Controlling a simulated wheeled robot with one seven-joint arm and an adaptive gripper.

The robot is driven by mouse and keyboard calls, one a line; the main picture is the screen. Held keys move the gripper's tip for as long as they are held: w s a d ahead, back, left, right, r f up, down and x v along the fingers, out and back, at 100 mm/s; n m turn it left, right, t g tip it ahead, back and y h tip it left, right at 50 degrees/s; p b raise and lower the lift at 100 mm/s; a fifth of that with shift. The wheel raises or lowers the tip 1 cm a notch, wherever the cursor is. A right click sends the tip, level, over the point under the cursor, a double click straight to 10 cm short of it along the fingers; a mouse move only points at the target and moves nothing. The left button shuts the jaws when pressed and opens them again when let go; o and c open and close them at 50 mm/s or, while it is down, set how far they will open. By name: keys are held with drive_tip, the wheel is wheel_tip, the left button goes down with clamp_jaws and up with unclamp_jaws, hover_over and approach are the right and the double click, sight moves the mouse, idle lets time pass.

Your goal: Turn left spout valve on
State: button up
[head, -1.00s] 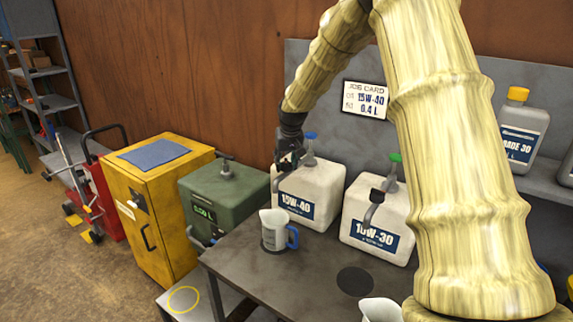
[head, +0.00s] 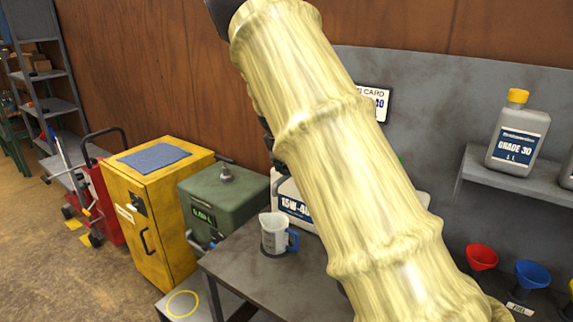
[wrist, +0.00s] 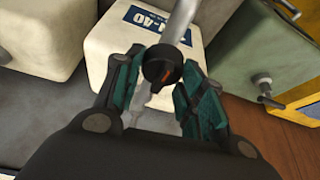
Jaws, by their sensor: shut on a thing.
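The white 15W-40 container (head: 290,200) stands at the back of the bench, mostly hidden by my arm in the head view. Its label and a grey metal tube show in the wrist view (wrist: 105,45). The left spout valve is a round black knob (wrist: 160,66) with an orange mark, in front of this container. My gripper (wrist: 161,72) is shut on the knob, with one green-padded finger on each side. In the head view my arm hides most of the gripper and the valve. A clear jug with a blue handle (head: 272,234) stands on the bench in front of the container.
A green tank (head: 222,198) and a yellow cabinet (head: 155,190) stand left of the bench. The other white container (wrist: 40,35) is at the left in the wrist view. A grey bottle (head: 517,140) is on the right shelf, above red and blue funnels (head: 482,257).

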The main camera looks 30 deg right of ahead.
drive_tip(key=shift+f+m, duration=0.15)
drive_tip(key=shift+m, duration=0.35)
drive_tip(key=o, duration=0.8)
drive_tip(key=shift+o, duration=0.6)
drive_tip(key=v, duration=1.2)
drive_tip(key=shift+w, duration=0.2)
